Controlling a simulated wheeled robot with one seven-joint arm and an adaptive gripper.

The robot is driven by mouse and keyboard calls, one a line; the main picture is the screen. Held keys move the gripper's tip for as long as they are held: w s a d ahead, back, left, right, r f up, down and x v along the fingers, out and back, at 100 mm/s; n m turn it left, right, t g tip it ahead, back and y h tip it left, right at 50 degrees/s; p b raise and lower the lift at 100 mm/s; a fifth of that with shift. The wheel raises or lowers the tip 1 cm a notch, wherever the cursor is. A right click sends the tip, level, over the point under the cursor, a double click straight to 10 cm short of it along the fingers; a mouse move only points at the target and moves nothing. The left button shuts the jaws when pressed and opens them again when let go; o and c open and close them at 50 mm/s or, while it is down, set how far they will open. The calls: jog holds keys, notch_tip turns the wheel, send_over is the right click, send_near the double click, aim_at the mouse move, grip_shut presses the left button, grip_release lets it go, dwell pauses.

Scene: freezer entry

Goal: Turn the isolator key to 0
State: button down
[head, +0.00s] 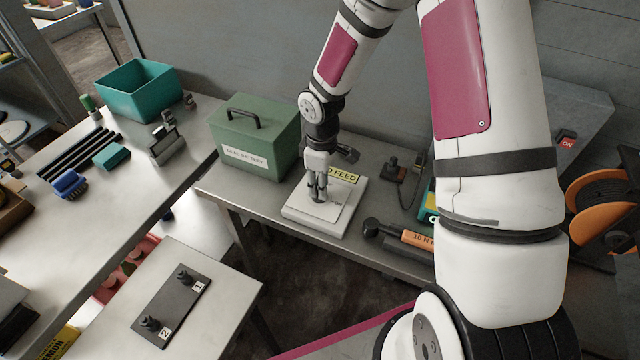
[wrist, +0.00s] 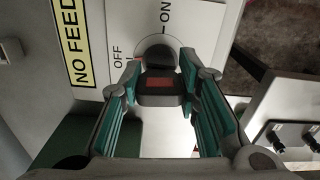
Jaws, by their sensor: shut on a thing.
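The isolator is a white box (head: 305,212) on the metal bench, with a yellow label reading NO FEED (head: 343,176). In the wrist view its white face (wrist: 125,20) carries the words OFF and ON around a round dial. A dark key (wrist: 160,85) with a red patch stands out from the dial, between my fingers. My gripper (wrist: 160,82) is shut on the key, with a teal-padded finger on each side. In the head view my gripper (head: 318,190) reaches down onto the box's face and hides most of the key. Which mark the key points at is hard to tell.
A green box with a handle (head: 252,140) stands left of the isolator. An orange-handled tool (head: 400,236) lies to its right. A low table (head: 230,275) holds a black plate with two knobs (head: 170,305). A teal bin (head: 138,90) stands on the left bench.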

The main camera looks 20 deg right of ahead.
jog(key=shift+s+f, duration=0.1)
jog(key=c, duration=1.1)
grip_release()
jog(key=shift+o, duration=0.2)
jog(key=o, duration=0.5)
jog(key=shift+o, duration=0.2)
jog(key=shift+r+p, duration=1.05)
jog(key=shift+r, duration=2.55)
